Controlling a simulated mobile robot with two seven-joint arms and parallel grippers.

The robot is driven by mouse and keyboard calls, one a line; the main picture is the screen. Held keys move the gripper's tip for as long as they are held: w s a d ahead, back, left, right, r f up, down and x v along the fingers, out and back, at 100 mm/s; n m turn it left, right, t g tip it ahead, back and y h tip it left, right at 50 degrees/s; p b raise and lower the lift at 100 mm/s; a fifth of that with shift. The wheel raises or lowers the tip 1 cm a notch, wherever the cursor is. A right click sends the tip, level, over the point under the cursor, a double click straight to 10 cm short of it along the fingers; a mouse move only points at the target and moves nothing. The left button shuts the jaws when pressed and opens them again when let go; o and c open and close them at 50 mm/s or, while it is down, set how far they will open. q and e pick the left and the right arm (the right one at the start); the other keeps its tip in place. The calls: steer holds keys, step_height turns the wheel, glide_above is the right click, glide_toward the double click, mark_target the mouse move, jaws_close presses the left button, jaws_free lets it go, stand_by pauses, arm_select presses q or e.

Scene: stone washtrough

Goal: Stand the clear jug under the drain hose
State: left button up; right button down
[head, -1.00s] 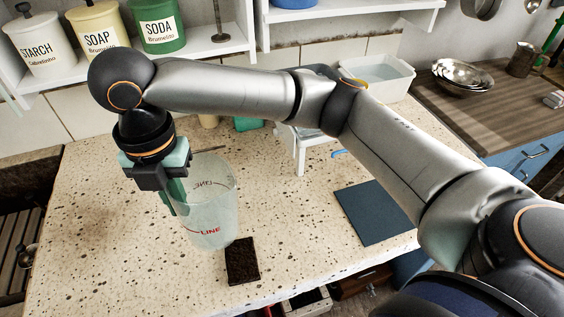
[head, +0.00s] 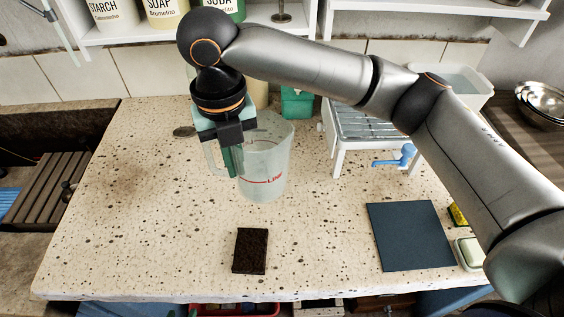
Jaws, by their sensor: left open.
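The clear jug (head: 270,160), with a red line mark and a handle at its left, is upright over the speckled stone top. I cannot tell whether its base touches the top. My right gripper (head: 234,168), on the arm coming in from the right, points down at the jug's handle side and appears shut on it; its fingers hide part of the handle. My left gripper is out of view. A pale tube-like piece (head: 62,30) hangs at the top left; I cannot tell whether it is the drain hose.
A dark brown sponge-like block (head: 250,251) and a dark blue mat (head: 410,236) lie near the front edge. A white rack (head: 338,155) with a blue tap-like piece (head: 396,157) stands behind right. The stone top's left (head: 130,220) is mostly clear; a trough (head: 50,185) adjoins it.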

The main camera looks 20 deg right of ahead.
steer(key=w+d+f, duration=0.2)
steer(key=w+d, duration=0.1)
steer(key=shift+w+d, duration=0.1)
steer(key=shift+d, duration=0.15)
steer(key=shift+w+d+f+b, duration=0.2)
steer(key=shift+w+d+f, duration=0.45)
steer(key=shift+f, duration=0.9)
steer(key=shift+w+d+f+b, duration=0.15)
steer(key=shift+w+d+f, duration=0.45)
steer(key=shift+f, duration=0.9)
steer(key=shift+w+d+f+b, duration=0.2)
steer(key=shift+w+d+f, duration=0.45)
steer(key=shift+f, duration=0.9)
steer(key=c, duration=1.1)
jaws_free()
steer(key=shift+f, duration=0.15)
